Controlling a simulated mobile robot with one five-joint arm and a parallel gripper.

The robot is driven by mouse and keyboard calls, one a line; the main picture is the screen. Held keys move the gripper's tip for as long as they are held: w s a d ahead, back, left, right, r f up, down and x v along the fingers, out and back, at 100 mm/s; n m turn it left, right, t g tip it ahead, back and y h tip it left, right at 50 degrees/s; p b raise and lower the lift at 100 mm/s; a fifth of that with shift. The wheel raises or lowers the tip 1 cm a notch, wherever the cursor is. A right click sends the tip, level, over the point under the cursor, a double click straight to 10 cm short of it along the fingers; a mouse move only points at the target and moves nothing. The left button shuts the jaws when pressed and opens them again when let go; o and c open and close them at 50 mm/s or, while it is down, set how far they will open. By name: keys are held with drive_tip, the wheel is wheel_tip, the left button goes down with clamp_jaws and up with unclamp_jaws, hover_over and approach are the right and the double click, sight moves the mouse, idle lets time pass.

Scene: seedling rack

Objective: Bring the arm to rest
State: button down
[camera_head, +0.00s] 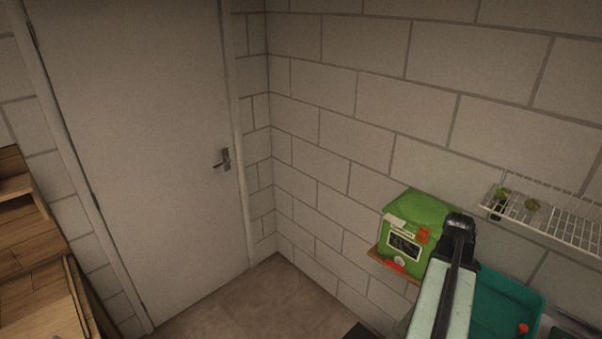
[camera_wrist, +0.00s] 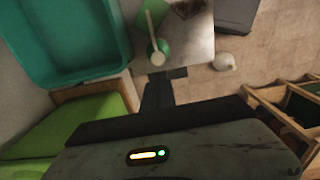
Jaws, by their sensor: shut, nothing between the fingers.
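My gripper (camera_wrist: 162,76) shows in the wrist view as a dark, narrow shape near the middle. Its fingers are shut and nothing is held between them. In the head view my pale arm link (camera_head: 446,295) rises at the lower right to a black joint (camera_head: 460,222). I cannot make out the gripper in that view.
A green box (camera_head: 415,235) sits on a wooden wall shelf (camera_head: 388,268). A teal tray (camera_head: 510,300) lies right of my arm, under a wire rack (camera_head: 560,218). A closed door (camera_head: 140,140) is at left. The wrist view shows a wooden shelf unit (camera_wrist: 275,108) at right.

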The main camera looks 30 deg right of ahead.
drive_tip(key=w+a+f+n+b, duration=0.3)
drive_tip(key=w+a, duration=0.6)
drive_tip(key=a, duration=0.1)
drive_tip(key=w+a+f+n+b, duration=0.2)
drive_tip(key=w+a+f+b, duration=0.15)
drive_tip(key=w+a, duration=0.55)
drive_tip(key=w+a+f+m+b, duration=0.1)
drive_tip(key=a+f+m, duration=0.1)
drive_tip(key=a, duration=0.8)
drive_tip(key=a+f+m+b, duration=0.2)
drive_tip(key=a+m, duration=0.2)
drive_tip(key=a, duration=0.6)
drive_tip(key=w+a+f+m+b, duration=0.1)
drive_tip(key=a+f+m+b, duration=0.1)
drive_tip(key=a, duration=0.8)
drive_tip(key=shift+w+m, duration=0.35)
drive_tip(key=shift+m, duration=0.05)
